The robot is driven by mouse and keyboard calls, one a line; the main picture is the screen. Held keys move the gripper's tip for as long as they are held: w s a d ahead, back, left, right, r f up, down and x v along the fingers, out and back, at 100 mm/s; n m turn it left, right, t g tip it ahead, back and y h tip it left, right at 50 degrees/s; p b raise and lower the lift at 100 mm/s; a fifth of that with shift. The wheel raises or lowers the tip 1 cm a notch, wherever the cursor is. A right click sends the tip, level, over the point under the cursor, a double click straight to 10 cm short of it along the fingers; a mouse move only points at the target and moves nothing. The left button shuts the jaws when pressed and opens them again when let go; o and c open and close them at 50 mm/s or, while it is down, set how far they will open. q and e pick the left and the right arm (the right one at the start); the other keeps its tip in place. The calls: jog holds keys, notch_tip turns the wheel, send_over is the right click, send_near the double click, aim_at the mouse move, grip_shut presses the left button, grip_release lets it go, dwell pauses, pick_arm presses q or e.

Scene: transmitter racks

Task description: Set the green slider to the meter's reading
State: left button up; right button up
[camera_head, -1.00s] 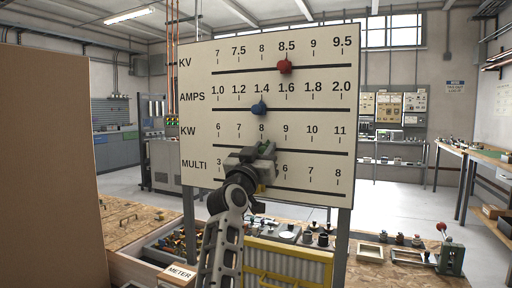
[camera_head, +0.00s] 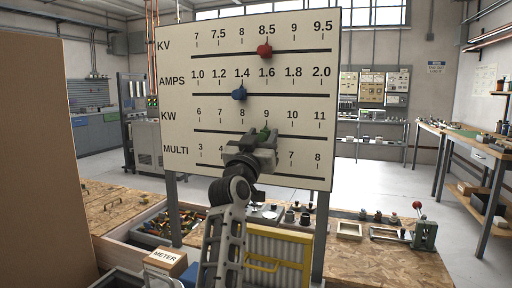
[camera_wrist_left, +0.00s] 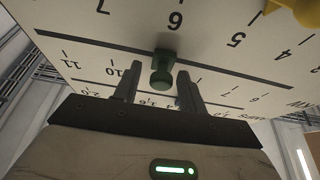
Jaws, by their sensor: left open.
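The upright white board (camera_head: 178,57) carries scale rows KV, AMPS, KW and MULTI. The green slider (camera_head: 263,132) sits on the KW line, close below the 9 mark. It also shows in the left wrist view (camera_wrist_left: 162,72), between the two fingers of my left gripper (camera_wrist_left: 157,87). My left gripper (camera_head: 258,147) is open around the slider, with gaps visible in the wrist view. A wooden box labelled METER (camera_head: 166,258) stands at lower left; no reading is visible on it. My right gripper is not in view.
A red slider (camera_head: 265,51) sits near 8.5 on KV, and a blue slider (camera_head: 239,94) near 1.4 on AMPS. A yellow slider (camera_wrist_left: 295,10) shows on the MULTI line. A tall brown panel (camera_head: 45,150) blocks the left side. Benches with parts stand below the board.

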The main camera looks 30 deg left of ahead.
pick_arm(q)
jog(key=b+v, duration=0.2)
jog(key=v, duration=1.3)
jog(key=shift+s+b, duration=0.3)
jog(key=shift+s, duration=0.05)
jog(key=shift+f, duration=0.1)
